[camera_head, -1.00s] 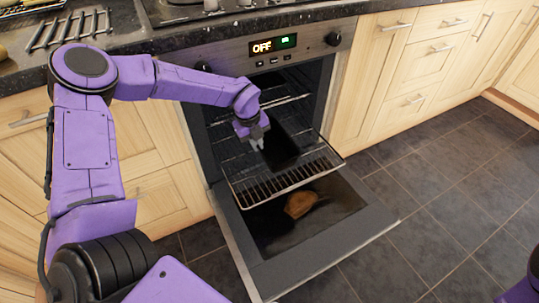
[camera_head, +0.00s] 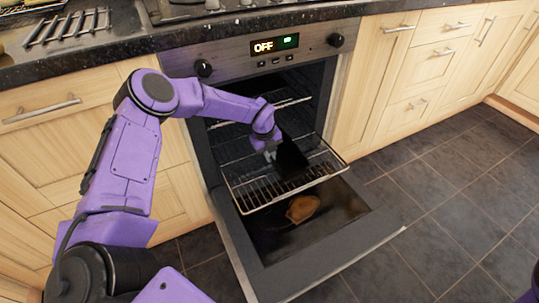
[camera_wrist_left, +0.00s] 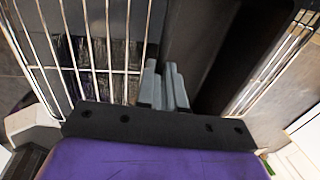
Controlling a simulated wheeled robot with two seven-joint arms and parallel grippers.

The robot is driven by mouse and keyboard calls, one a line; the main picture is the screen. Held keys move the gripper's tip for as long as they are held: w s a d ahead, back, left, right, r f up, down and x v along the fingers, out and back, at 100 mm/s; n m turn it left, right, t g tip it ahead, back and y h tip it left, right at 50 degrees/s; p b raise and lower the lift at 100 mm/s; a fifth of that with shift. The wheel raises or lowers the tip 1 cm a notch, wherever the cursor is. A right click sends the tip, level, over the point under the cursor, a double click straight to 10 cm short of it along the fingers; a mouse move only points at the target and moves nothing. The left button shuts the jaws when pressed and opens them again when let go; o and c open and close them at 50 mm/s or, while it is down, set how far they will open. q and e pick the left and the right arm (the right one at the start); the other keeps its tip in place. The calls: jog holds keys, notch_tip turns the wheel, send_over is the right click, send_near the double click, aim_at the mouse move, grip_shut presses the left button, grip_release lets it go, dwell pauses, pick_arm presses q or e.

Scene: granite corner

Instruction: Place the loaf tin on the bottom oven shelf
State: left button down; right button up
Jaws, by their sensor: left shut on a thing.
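The black loaf tin (camera_head: 291,157) is at the pulled-out wire oven shelf (camera_head: 318,178), over its middle. My left gripper (camera_head: 270,153) is shut on the tin's left side. In the left wrist view the gripper fingers (camera_wrist_left: 165,88) are closed at the tin's wall (camera_wrist_left: 195,50), with shelf wires on both sides. I cannot tell whether the tin rests on the shelf or is held just above it. My right gripper is not in view.
The oven door (camera_head: 340,255) is open and lowered, with a brown item (camera_head: 302,208) lying on it. Another rack (camera_head: 285,104) is higher inside the oven. Cabinets flank the oven. The floor (camera_head: 450,200) at the right is clear.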

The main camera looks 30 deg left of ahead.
pick_arm(q)
jog(key=c, duration=1.3)
grip_release()
jog(key=shift+f, duration=0.15)
jog(key=shift+o, duration=0.2)
jog(key=shift+r, duration=0.4)
notch_tip(320, 180, up, 12)
jog(key=s+a+p, duration=0.1)
jog(key=p, duration=0.2)
jog(key=shift+s+f, duration=0.25)
jog(key=shift+s, duration=0.1)
